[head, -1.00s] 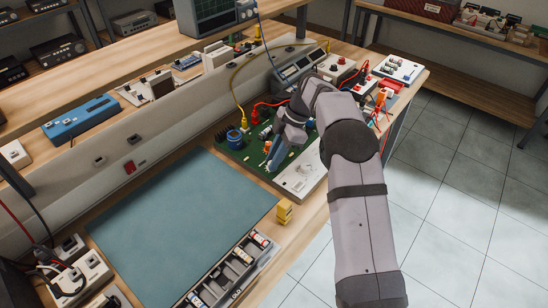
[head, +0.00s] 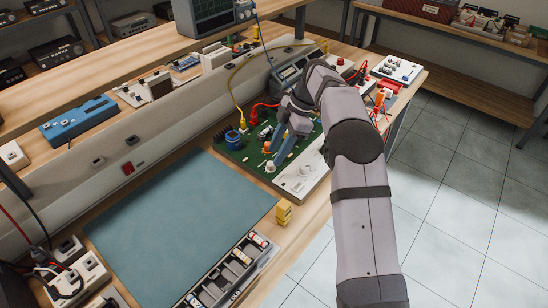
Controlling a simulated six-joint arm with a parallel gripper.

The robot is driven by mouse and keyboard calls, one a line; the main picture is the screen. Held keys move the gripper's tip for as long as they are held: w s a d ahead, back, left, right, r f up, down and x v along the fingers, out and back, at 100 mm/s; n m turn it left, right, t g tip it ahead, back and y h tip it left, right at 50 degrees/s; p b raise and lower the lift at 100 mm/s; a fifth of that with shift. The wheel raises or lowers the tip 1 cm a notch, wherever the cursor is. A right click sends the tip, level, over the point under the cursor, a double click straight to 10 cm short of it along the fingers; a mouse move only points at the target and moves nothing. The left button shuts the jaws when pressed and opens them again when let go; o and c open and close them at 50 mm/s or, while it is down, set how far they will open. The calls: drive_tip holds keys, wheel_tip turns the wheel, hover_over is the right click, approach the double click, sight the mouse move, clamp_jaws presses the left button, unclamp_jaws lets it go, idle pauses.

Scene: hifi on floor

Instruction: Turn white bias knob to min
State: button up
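The green circuit board (head: 232,154) lies on the bench, with a white panel (head: 297,184) along its right side. A pale round knob (head: 305,169) sits on the panel. A smaller white knob-like part (head: 270,167) shows at the board's front edge. I cannot tell which of the two is the bias knob, nor read any pointer or markings. My gripper (head: 279,160) points down over the board, its tips close to the small white part, to its upper right. Contact and the gap between the fingers cannot be made out.
A blue cylinder (head: 234,140), an orange part (head: 267,147) and a red connector (head: 255,117) stand on the board around my gripper. A yellow cable (head: 236,85) loops behind. The blue-green mat (head: 180,215) is clear, with a yellow block (head: 284,212) at its right corner.

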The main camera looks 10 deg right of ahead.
sight(282, 167)
drive_tip(key=shift+v, duration=1.75)
drive_tip(key=s+d+f+m+h+p, duration=0.1)
drive_tip(key=s+d+m+h+p, duration=0.1)
drive_tip(key=s+m, duration=0.8)
drive_tip(key=s+d+f+m+h+p, duration=0.1)
drive_tip(key=s+m, duration=0.8)
drive_tip(key=s, duration=1.3)
drive_tip(key=d+h+p, duration=0.1)
drive_tip(key=d+p, duration=0.1)
drive_tip(key=shift+d+f+m+t+h+p, duration=0.15)
drive_tip(key=shift+d+m+t+h+p, duration=0.15)
drive_tip(key=shift+d+m+t+p, duration=0.1)
drive_tip(key=shift+o, duration=0.7)
